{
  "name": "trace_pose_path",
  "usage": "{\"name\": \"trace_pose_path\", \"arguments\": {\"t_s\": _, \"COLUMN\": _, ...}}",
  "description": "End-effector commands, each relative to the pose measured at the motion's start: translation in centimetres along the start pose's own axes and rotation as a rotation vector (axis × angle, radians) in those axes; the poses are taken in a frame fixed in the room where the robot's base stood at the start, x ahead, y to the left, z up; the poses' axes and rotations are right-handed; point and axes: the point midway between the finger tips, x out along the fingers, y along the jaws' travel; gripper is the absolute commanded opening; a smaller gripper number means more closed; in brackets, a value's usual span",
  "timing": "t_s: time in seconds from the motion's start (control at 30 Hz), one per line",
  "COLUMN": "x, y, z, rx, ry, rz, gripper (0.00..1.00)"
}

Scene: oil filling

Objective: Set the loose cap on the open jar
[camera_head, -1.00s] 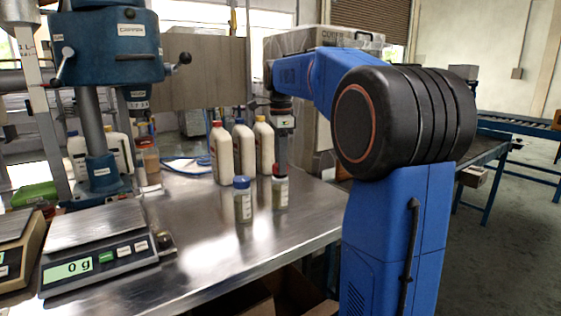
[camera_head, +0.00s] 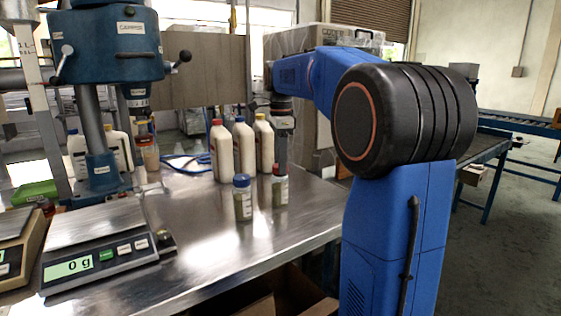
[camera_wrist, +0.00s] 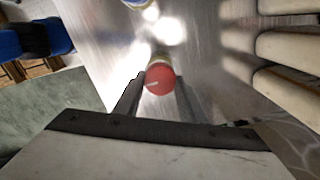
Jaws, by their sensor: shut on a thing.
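My gripper (camera_wrist: 158,84) points straight down and is shut on the red cap (camera_wrist: 160,79), with a finger on either side of it. In the head view the red cap (camera_head: 280,169) is at the mouth of a small clear jar (camera_head: 280,191) with greenish contents, standing upright on the steel bench. The cap appears to touch the jar's top; whether it is fully seated I cannot tell. In the wrist view the cap hides most of the jar.
A similar jar with a blue cap (camera_head: 242,198) stands close by on the left. Several white bottles (camera_head: 243,148) stand behind. A scale (camera_head: 100,255) reading 0 g and a blue drill-press-like machine (camera_head: 105,45) are at left. The bench's front middle is clear.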

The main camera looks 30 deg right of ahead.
Motion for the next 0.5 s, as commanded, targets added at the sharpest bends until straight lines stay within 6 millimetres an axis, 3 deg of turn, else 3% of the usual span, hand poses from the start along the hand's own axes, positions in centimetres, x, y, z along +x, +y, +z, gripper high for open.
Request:
{"name": "trace_pose_path", "arguments": {"t_s": 0.17, "x": 0.19, "y": 0.01, "z": 0.00, "rx": 0.000, "ry": 0.000, "rz": 0.000, "gripper": 0.16}}
{"name": "trace_pose_path", "arguments": {"t_s": 0.2, "x": 0.17, "y": 0.01, "z": 0.00, "rx": 0.000, "ry": 0.000, "rz": 0.000, "gripper": 0.46}}
{"name": "trace_pose_path", "arguments": {"t_s": 0.27, "x": 0.16, "y": 0.01, "z": 0.00, "rx": 0.000, "ry": 0.000, "rz": 0.000, "gripper": 0.59}}
{"name": "trace_pose_path", "arguments": {"t_s": 0.5, "x": 0.16, "y": 0.01, "z": 0.00, "rx": 0.000, "ry": 0.000, "rz": 0.000, "gripper": 0.59}}
